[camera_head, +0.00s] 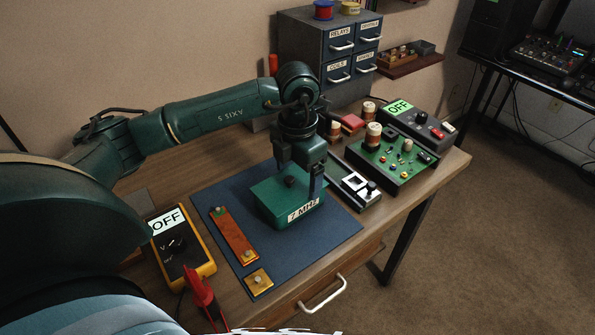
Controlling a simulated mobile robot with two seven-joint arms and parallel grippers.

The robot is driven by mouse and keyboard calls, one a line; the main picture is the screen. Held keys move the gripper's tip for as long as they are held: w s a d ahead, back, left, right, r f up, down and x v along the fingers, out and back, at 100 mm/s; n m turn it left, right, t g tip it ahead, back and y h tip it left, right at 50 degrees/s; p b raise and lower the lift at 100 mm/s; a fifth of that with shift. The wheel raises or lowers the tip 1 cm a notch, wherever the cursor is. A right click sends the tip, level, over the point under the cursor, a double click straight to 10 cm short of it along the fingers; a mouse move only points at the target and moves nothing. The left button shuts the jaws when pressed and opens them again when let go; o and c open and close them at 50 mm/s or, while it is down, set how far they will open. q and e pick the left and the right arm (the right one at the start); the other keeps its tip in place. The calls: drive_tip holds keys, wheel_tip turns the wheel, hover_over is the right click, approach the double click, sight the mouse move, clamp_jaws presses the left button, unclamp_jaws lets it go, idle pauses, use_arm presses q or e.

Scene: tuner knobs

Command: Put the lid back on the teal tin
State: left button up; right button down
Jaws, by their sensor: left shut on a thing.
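The teal tin (279,218) stands on a blue mat, with a "7 MHZ" label on its front. Its green lid (270,188), with a small dark knob, shows on top of the tin, level with it as far as I can see. My left gripper (301,181) reaches down from above and is shut on the lid, one finger at its far side and one at its right. The gripper hides part of the lid, and I cannot tell whether the lid is fully seated. My right gripper is not in view.
The blue mat (334,235) also holds an orange strip (234,237) and a small brass plate (258,281). A yellow meter (180,245) stands left. A black slide device (353,186) and a green circuit board (392,158) stand right. A drawer cabinet (327,52) is behind.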

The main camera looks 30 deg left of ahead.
use_arm(q)
drive_tip(key=o, duration=0.8)
drive_tip(key=shift+o, duration=0.2)
wheel_tip(320, 180, up, 13)
